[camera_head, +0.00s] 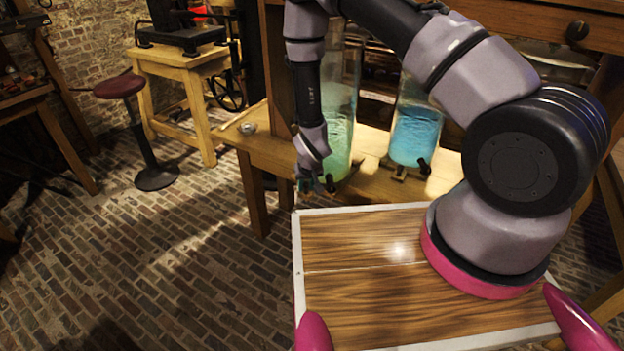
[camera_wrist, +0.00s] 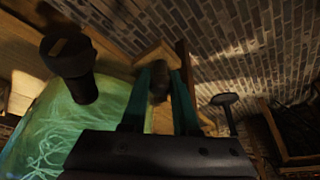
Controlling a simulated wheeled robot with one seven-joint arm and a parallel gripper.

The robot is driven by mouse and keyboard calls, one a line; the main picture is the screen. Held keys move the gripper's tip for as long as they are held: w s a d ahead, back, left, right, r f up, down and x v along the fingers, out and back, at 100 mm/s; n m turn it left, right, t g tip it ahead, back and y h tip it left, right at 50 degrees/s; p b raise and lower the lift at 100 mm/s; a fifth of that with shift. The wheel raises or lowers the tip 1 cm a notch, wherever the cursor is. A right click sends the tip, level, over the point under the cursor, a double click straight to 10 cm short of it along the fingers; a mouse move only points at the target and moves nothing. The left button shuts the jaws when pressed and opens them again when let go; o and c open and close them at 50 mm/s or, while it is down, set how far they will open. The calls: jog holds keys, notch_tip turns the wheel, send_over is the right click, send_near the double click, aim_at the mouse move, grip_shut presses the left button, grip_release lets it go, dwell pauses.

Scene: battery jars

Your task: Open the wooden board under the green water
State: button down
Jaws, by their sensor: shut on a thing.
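The jar of green water (camera_head: 340,135) stands on the wooden bench, left of the jar of blue water (camera_head: 415,130). The green jar fills the left of the wrist view (camera_wrist: 50,125), with its black tap (camera_wrist: 72,70) close to my gripper. My gripper (camera_head: 316,186) is low at the bench's front edge, by the foot of the green jar. In the wrist view its teal fingers (camera_wrist: 159,88) are shut on a small dark knob at the wooden board (camera_wrist: 152,58). The board is mostly hidden in the head view; how far it is open cannot be told.
The bench (camera_head: 258,150) has a small metal object (camera_head: 247,128) on its left end. A stool (camera_head: 120,88) stands on the brick floor at left, beside a wooden table (camera_head: 175,68). The floor in front of the bench's left part is clear.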

jog(key=shift+s+a, duration=0.2)
jog(key=shift+s, duration=0.1)
jog(key=c, duration=0.7)
grip_release()
jog(key=v, duration=1)
jog(key=shift+s+r, duration=0.15)
jog(key=shift+r, duration=0.2)
